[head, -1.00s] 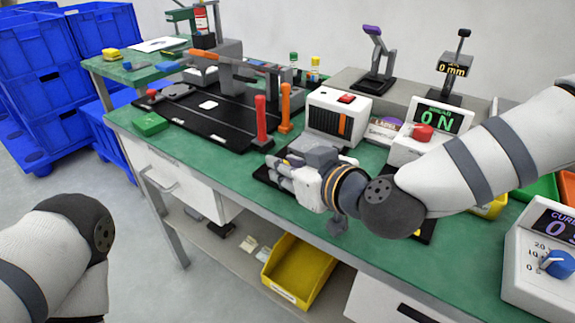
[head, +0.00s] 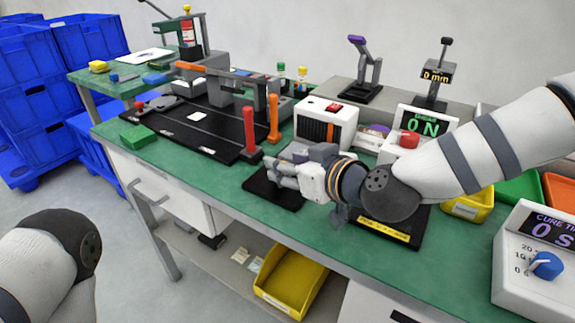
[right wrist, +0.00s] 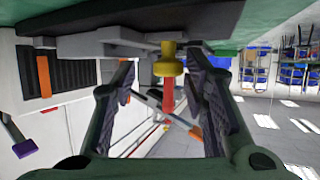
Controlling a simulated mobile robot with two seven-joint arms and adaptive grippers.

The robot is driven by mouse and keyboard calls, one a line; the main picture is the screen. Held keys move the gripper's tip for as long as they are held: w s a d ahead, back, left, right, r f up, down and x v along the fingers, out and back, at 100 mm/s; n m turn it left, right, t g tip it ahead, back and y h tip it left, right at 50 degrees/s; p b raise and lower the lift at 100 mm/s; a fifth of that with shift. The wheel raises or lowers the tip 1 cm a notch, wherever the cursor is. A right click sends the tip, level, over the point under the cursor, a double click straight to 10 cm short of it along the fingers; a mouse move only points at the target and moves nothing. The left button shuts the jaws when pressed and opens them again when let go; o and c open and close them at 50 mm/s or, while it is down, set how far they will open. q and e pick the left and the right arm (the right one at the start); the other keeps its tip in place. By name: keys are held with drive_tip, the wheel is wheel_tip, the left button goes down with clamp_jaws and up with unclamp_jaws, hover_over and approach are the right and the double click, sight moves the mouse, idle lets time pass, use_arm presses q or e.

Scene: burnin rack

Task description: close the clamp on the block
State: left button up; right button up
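My right gripper (head: 273,173) hangs low over a small black base plate (head: 262,192) at the bench's front edge. In the right wrist view its two fingers (right wrist: 165,88) are apart, so it is open. A yellow knob (right wrist: 168,62) on a grey mechanism (right wrist: 110,45) shows between the fingers; I cannot tell if they touch it. A grey part (head: 297,153) shows just behind the gripper in the head view. I cannot tell clamp from block there, as the gripper hides much of it. My left gripper is out of view.
A red upright handle (head: 249,132) and an orange one (head: 273,118) stand close, left of the gripper, by a long black plate (head: 222,130). A white box (head: 326,126) and force display (head: 424,128) stand behind. A green block (head: 138,135) lies left.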

drive_tip(key=shift+s, duration=0.15)
drive_tip(key=v, duration=1.2)
